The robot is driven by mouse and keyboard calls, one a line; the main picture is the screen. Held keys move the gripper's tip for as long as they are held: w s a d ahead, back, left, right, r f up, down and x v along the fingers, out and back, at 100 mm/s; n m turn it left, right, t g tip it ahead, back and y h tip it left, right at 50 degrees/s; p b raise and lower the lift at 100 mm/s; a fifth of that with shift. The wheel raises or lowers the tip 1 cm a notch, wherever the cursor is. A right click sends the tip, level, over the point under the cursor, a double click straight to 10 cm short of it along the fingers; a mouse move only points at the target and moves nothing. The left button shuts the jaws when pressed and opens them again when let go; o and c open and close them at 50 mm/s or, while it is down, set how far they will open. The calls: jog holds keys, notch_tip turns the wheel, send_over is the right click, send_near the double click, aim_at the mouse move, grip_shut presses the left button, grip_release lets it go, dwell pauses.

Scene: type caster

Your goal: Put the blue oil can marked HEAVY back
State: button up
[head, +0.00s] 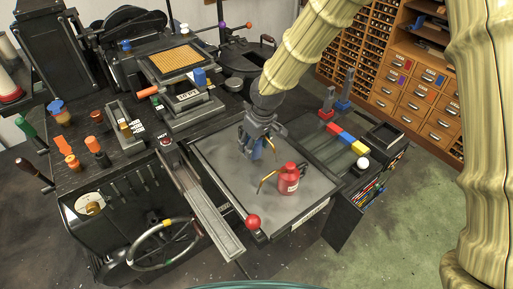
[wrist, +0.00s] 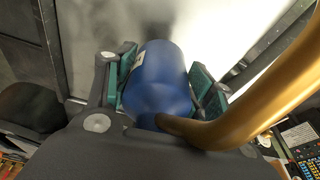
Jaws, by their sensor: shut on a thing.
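A blue oil can (wrist: 160,80) with a thick brass spout fills the middle of the wrist view. My gripper (head: 257,145) is shut on it, with green-padded fingers on both sides of its body. In the head view the held can (head: 256,151) is mostly hidden by the gripper, above the grey tray (head: 222,152). I cannot tell whether its base touches the tray. A pale label edge shows, but its wording cannot be read. A red oil can (head: 289,179) with a brass spout stands on the tray, to the right and nearer the front.
A red ball knob (head: 253,221) stands at the tray's front edge. A side shelf at right carries red, blue and yellow blocks (head: 345,138) and a white ball (head: 362,163). A press (head: 185,98) stands behind left. The tray's left part is clear.

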aim_at(256, 149)
jog(key=shift+w+d, duration=0.2)
jog(key=shift+w, duration=0.1)
jog(key=shift+w+d+f+p, duration=0.15)
jog(key=shift+f+p, duration=0.05)
jog(key=shift+p, duration=0.1)
jog(key=shift+p+x, duration=0.45)
jog(key=shift+x, duration=0.6)
jog(key=shift+d+f, duration=0.1)
jog(key=shift+f, duration=0.55)
jog(key=shift+d, duration=0.1)
jog(key=o, duration=1.1)
jog(key=shift+o, duration=0.2)
jog(key=shift+r, duration=0.1)
